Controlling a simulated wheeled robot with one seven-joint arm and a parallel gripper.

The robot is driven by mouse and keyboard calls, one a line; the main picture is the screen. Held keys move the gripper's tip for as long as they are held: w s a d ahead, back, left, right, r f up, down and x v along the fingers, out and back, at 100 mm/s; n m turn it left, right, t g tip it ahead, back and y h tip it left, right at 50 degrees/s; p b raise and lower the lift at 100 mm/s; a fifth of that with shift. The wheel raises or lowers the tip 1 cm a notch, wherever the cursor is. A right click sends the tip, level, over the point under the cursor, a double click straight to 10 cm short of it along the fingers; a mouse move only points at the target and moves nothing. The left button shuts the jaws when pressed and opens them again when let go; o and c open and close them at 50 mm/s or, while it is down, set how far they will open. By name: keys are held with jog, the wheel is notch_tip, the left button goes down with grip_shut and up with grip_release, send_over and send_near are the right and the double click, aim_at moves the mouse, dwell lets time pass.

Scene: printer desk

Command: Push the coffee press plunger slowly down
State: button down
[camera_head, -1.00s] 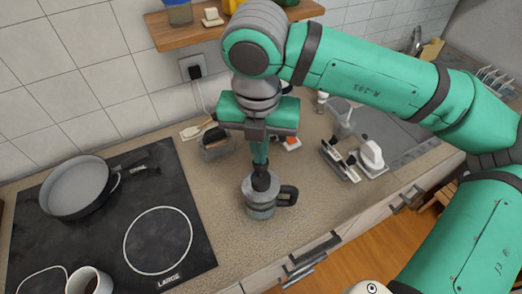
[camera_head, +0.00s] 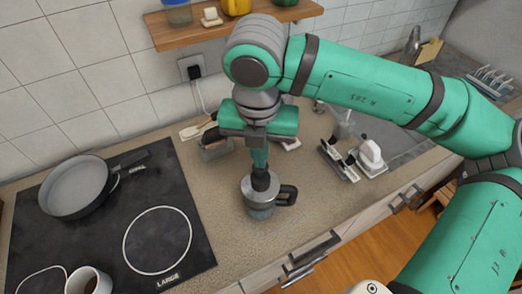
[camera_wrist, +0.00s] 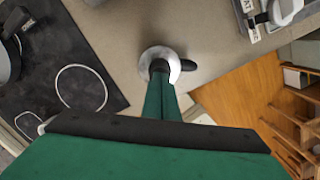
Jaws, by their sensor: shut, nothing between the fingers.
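The coffee press (camera_head: 262,210) stands upright on the counter, a grey metal pot with a dark handle on its right side. Its round lid shows from above in the wrist view (camera_wrist: 147,57), with the handle pointing right. My gripper (camera_head: 261,180) is shut and points straight down over the middle of the lid. Its dark fingertips (camera_wrist: 159,67) are at the top of the press and appear to touch it. The plunger knob is hidden behind the fingertips, so its exact height cannot be told.
A small rack (camera_head: 338,160) and a white item (camera_head: 371,155) stand to the right. A wooden shelf (camera_head: 225,27) hangs behind my arm.

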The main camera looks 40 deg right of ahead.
jog(key=shift+w+f, duration=0.1)
jog(key=shift+f, duration=0.85)
jog(key=shift+d+r, duration=0.1)
jog(key=shift+r, duration=2.45)
